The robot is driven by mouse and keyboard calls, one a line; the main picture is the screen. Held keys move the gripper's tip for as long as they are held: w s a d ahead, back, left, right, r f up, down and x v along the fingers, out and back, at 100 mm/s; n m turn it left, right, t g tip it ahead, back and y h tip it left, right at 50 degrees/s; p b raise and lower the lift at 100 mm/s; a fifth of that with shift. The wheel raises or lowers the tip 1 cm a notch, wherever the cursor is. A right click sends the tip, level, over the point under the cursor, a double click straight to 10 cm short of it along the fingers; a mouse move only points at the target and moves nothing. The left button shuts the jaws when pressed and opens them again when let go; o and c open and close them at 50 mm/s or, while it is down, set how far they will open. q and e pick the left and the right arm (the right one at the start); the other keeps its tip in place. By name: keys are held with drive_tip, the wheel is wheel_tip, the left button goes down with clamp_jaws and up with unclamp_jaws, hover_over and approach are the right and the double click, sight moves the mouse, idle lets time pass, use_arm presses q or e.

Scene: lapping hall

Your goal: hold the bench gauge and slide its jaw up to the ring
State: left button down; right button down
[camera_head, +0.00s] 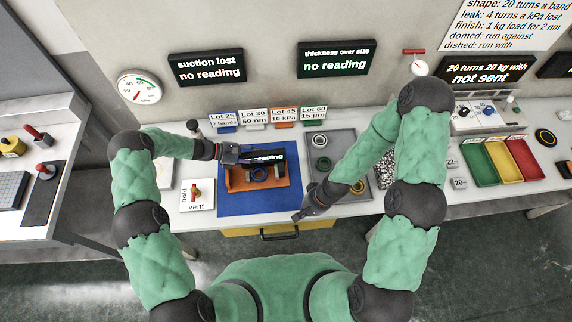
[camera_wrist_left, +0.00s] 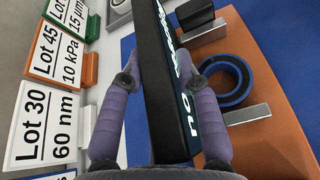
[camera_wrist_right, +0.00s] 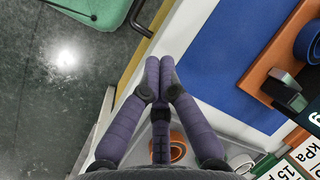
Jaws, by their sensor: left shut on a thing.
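The bench gauge has an orange base (camera_head: 236,184) on a blue mat (camera_head: 228,208) and a black display bar (camera_head: 268,157) reading "no reading". A dark ring with blue (camera_head: 259,174) sits on the base; in the left wrist view the ring (camera_wrist_left: 229,82) lies beside a grey metal block (camera_wrist_left: 246,115), and another block (camera_wrist_left: 202,32) stands farther off. Whether the ring touches the blocks is unclear. My left gripper (camera_head: 238,154) is shut on the display bar, its fingers on either side (camera_wrist_left: 160,80). My right gripper (camera_head: 302,214) is shut, fingertips together (camera_wrist_right: 160,62), apart from the gauge, near the mat's front right corner.
A grey tray (camera_head: 343,143) with rings stands right of the mat. Lot cards (camera_head: 254,117) line the back. A hold/vent plate (camera_head: 197,195) is at the left. Green, yellow and red bins (camera_head: 504,162) stand farther right. A drawer handle (camera_head: 279,236) sits below the front edge.

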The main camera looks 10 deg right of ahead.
sight(282, 166)
drive_tip(key=w+d+r+m, duration=0.1)
drive_tip(key=w+m, duration=0.1)
drive_tip(key=w, duration=0.1)
drive_tip(key=w+d+r+m, duration=0.1)
drive_tip(key=w+r+m, duration=0.1)
drive_tip(key=w, duration=0.2)
drive_tip(key=w+r+m, duration=0.1)
drive_tip(key=w+m, duration=0.1)
drive_tip(key=w, duration=0.1)
drive_tip(key=shift+w+d+r, duration=0.15)
drive_tip(key=shift+d, duration=0.25)
drive_tip(key=w+d+r+m, duration=0.3)
drive_tip(key=w+r+m, duration=0.35)
drive_tip(key=w, duration=0.25)
drive_tip(key=shift+m, duration=0.25)
drive_tip(key=x, duration=1)
drive_tip(key=shift+s+a+f, duration=0.1)
drive_tip(key=shift+a+f, duration=0.1)
drive_tip(key=shift+a, duration=0.15)
drive_tip(key=shift+a+r, duration=0.1)
drive_tip(key=shift+a, duration=1.7)
drive_tip(key=a, duration=0.4)
drive_tip(key=shift+s, duration=0.1)
drive_tip(key=shift+d, duration=0.2)
